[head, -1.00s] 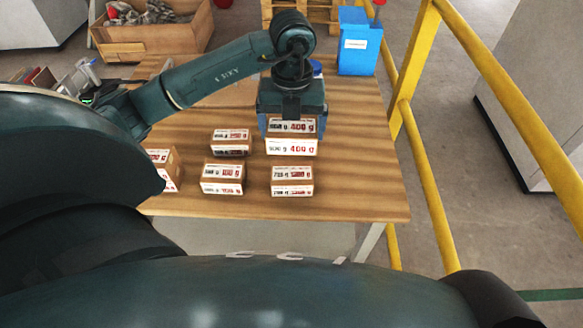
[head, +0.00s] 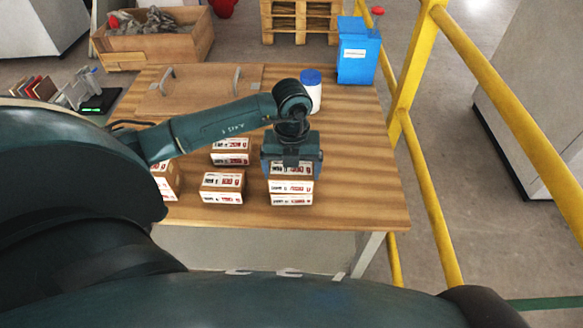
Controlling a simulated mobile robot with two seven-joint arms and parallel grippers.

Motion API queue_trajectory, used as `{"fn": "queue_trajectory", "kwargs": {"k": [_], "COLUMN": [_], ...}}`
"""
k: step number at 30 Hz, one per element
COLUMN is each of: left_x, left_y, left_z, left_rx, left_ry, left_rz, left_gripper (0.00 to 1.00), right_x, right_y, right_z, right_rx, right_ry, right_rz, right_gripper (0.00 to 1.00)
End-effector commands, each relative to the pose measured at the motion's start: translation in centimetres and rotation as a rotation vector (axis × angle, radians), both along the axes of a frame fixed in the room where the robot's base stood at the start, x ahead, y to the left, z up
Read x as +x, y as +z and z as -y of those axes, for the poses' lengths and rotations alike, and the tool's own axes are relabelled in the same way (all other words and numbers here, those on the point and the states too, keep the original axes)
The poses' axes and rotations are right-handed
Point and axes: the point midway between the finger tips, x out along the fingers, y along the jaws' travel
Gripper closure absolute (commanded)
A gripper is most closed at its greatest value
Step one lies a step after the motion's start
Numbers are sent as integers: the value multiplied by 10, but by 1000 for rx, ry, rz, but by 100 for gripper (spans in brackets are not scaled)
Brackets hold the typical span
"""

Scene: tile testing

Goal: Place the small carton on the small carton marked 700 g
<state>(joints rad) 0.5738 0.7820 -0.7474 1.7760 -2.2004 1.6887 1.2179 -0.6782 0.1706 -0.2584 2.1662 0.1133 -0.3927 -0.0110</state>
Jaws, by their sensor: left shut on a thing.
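My left gripper (head: 291,163) points down and is shut on a small carton (head: 290,186) with a white label and red print. The held carton is directly above another small carton (head: 291,200), which stands near the table's front edge. The two look lined up, with no clear gap between them; I cannot tell whether the upper one's weight rests on the lower one. The lower carton's top is hidden, and only its front label strip shows. In the earlier frame its label appears to read 700 g. My right gripper is not in view.
Other cartons stand to the left: one behind (head: 231,158), one in front (head: 222,187), one partly behind my arm (head: 166,180). A white bottle with a blue lid (head: 312,92), a handled board (head: 200,95) and a blue canister (head: 358,55) are farther back. A yellow rail (head: 425,180) runs right.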

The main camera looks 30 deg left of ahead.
Motion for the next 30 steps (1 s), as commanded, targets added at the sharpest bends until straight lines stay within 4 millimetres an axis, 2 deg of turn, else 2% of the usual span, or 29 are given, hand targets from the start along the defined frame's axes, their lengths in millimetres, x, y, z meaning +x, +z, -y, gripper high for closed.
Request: {"fn": "queue_trajectory", "kwargs": {"k": [9, 10, 13, 23, 26, 30], "left_x": [1, 0, 0, 1, 1, 2], "left_y": [-1, -3, -2, 4, 18, 48], "left_z": [0, 0, 0, 0, 0, 0], "left_rx": [-1, 0, 0, 0, -1, 0], "left_ry": [0, 0, 1, 0, 1, 0], "left_rz": [5, 0, 0, 1, 3, 7], "left_gripper": [64, 8, 0, 0, 0, 0], "right_x": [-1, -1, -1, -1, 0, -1], "right_y": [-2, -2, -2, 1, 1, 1], "right_z": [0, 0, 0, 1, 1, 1], "right_rx": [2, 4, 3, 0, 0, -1], "right_ry": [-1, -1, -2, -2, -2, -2], "right_rz": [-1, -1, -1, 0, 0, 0], "right_gripper": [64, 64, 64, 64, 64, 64]}}
